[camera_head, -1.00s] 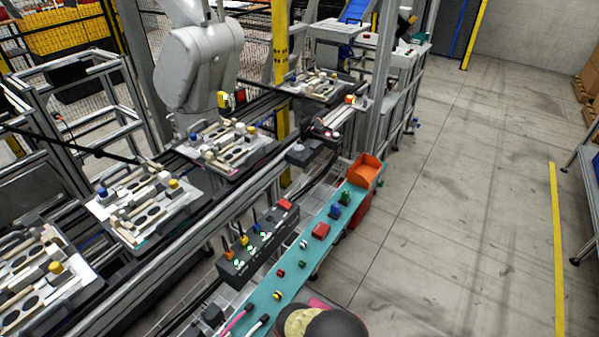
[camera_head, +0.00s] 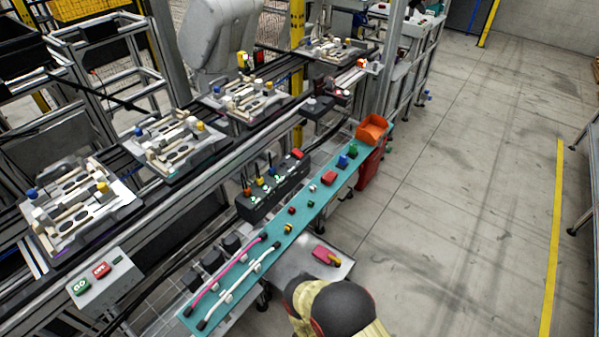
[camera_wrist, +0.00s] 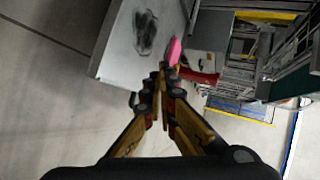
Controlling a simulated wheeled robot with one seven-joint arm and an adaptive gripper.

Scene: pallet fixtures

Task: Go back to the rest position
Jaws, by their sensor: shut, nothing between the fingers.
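My gripper (camera_wrist: 163,78) shows in the wrist view with its two yellow-and-black fingers together at the tips and nothing between them. It hangs in free space, with a grey metal surface (camera_wrist: 118,45) and the floor beyond it. In the head view my arm shows as a dark rounded link with tan parts at the bottom centre; the fingers are hidden there. The arm is apart from the teal shelf (camera_head: 236,268) to its left.
Pallet fixtures (camera_head: 75,205) line the conveyor at left. A black box with levers (camera_head: 272,190) stands beside the shelf, which holds pink and white cables, small parts and an orange bin (camera_head: 372,128). A red-and-yellow item (camera_head: 326,255) lies on a grey tray. Floor at right is clear.

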